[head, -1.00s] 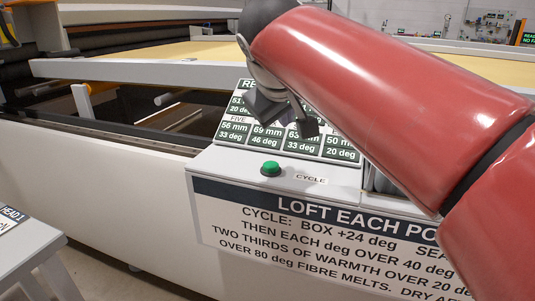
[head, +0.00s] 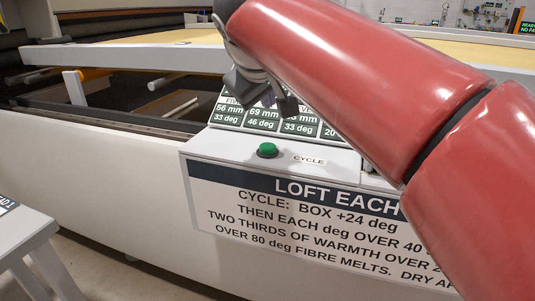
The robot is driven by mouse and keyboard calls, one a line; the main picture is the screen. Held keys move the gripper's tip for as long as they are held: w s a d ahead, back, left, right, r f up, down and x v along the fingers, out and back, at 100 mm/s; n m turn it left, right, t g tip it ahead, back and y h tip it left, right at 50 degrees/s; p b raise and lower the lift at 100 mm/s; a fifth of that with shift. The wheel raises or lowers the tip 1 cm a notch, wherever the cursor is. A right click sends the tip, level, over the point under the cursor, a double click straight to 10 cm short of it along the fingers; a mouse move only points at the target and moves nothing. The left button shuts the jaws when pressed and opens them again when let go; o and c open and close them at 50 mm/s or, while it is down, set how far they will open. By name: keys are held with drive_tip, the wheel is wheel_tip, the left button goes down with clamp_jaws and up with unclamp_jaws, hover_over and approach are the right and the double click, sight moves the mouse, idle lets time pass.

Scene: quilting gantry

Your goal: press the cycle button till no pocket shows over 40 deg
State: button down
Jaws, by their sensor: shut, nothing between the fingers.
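The green cycle button (head: 267,150) sits on a grey ledge beside a label reading CYCLE. It looks raised, and nothing touches it. Behind it is the readout panel (head: 230,118). Its lower row shows 56 mm 33 deg, 69 mm 46 deg, a partly covered cell at 33 deg, and a right cell of which only 20 shows. The upper row is hidden behind my arm. My gripper (head: 264,96) is shut and empty, in front of the panel and above the button in the picture, apart from it.
A rule placard (head: 300,212) on the front reads CYCLE: BOX +24 deg, with lines on over 40 and over 80 deg. The quilting gantry's white rail (head: 120,52) runs behind. A grey stand (head: 28,235) is at lower left. My red arm covers the right side.

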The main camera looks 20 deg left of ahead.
sight(267, 148)
drive_tip(key=shift+f+b, duration=2.35)
drive_tip(key=shift+f, duration=0.8)
drive_tip(key=shift+f, duration=0.4)
drive_tip(key=shift+f+b, duration=0.55)
drive_tip(key=shift+b, duration=0.05)
drive_tip(key=shift+r, duration=0.1)
drive_tip(key=shift+r+p, duration=0.85)
drive_tip(key=shift+p, duration=0.15)
wheel_tip(267, 148, up, 5)
drive_tip(key=p, duration=0.5)
idle(0.7)
